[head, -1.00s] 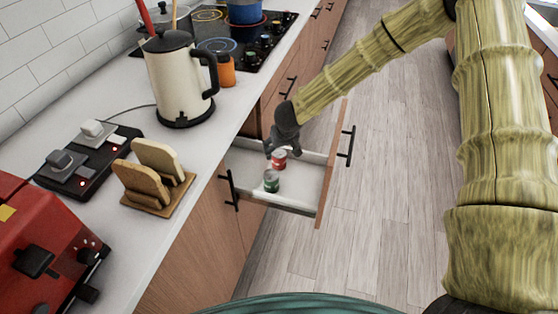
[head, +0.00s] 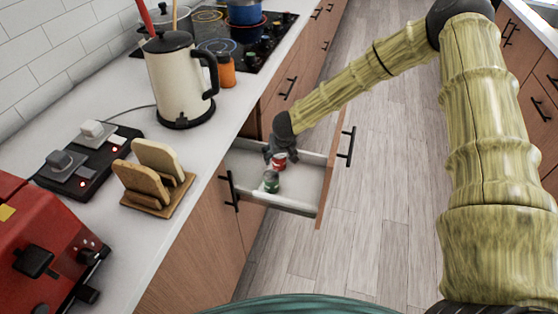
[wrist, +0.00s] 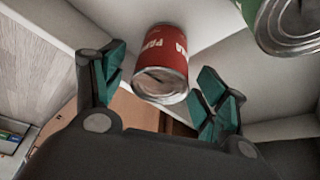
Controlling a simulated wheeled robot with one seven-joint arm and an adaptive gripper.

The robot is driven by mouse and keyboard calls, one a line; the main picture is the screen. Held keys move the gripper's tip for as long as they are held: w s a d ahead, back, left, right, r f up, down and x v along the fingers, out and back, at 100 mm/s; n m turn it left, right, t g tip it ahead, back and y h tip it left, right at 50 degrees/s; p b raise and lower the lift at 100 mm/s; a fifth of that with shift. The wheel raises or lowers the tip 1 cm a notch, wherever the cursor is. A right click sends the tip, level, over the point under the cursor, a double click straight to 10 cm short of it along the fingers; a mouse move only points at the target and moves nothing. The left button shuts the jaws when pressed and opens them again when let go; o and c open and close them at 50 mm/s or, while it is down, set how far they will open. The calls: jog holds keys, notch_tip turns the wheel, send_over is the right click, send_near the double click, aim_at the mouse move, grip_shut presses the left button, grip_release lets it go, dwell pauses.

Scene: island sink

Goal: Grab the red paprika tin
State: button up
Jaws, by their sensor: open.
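The red paprika tin (head: 279,161) stands in the open drawer (head: 300,199), just behind a green tin (head: 271,181). In the wrist view the red tin (wrist: 163,62) shows part of its white lettering, and its metal end faces the camera. My gripper (head: 280,157) is inside the drawer at the red tin, partly hidden in the head view. In the wrist view my gripper (wrist: 160,92) is open, with one teal-padded finger on each side of the tin's near end. Gaps show between the fingers and the tin. The green tin (wrist: 285,22) is at the upper right, outside the fingers.
The drawer's walls and front panel (head: 328,190) stand close around the tins. The counter edge is at the left, with a kettle (head: 180,80), toast rack (head: 157,180) and red toaster (head: 45,250) on it. The floor to the right is clear.

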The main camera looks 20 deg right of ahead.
jog(key=shift+c, duration=0.5)
jog(key=c, duration=1)
jog(key=shift+c, duration=0.2)
jog(key=shift+r, duration=0.15)
